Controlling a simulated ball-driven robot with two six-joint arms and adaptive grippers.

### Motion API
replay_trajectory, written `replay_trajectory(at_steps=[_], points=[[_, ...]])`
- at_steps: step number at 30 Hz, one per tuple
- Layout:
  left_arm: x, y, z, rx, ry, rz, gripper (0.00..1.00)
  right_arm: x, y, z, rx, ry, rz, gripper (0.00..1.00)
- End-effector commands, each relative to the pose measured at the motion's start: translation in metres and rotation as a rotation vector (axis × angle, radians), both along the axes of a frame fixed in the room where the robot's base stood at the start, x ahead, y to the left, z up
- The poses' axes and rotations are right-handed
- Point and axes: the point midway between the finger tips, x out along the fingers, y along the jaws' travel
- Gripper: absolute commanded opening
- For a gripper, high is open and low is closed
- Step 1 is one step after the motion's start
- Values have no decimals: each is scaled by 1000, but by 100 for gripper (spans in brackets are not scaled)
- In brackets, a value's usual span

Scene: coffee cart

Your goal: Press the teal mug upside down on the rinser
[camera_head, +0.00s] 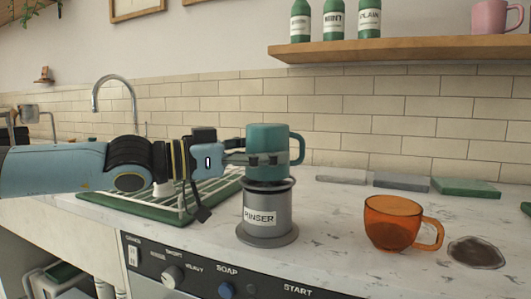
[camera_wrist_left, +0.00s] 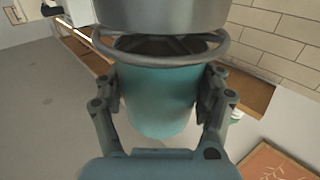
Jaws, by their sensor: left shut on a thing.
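The teal mug (camera_head: 267,140) is upside down over the grey rinser (camera_head: 266,212), which is labelled RINSER. In the left wrist view the mug (camera_wrist_left: 158,100) has its dark open mouth towards the rinser's wire ring (camera_wrist_left: 215,50). The mouth is at or very close to the ring; I cannot tell whether it is pressed down. My left gripper (camera_head: 262,160) comes in from the left and is shut on the mug's sides. Its fingers (camera_wrist_left: 162,88) show on both sides of the mug. The mug's handle points right. My right gripper is not in view.
An orange glass mug (camera_head: 392,222) and a dark spill (camera_head: 476,252) are to the right on the counter. A green drying rack (camera_head: 120,203) is under my left arm. Flat grey and green blocks (camera_head: 465,187) lie along the wall. A shelf (camera_head: 400,49) with bottles hangs above.

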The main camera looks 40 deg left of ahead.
Motion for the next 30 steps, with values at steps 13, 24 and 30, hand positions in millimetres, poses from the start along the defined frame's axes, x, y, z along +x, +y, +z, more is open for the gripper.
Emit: replay_trajectory(at_steps=[13, 24, 30], points=[[0, 0, -5, -1, -1, -1, 26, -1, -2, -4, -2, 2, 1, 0], [0, 0, -10, -1, -1, -1, 26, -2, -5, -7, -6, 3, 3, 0], [0, 0, -13, -1, -1, 0, 26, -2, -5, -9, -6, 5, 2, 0]])
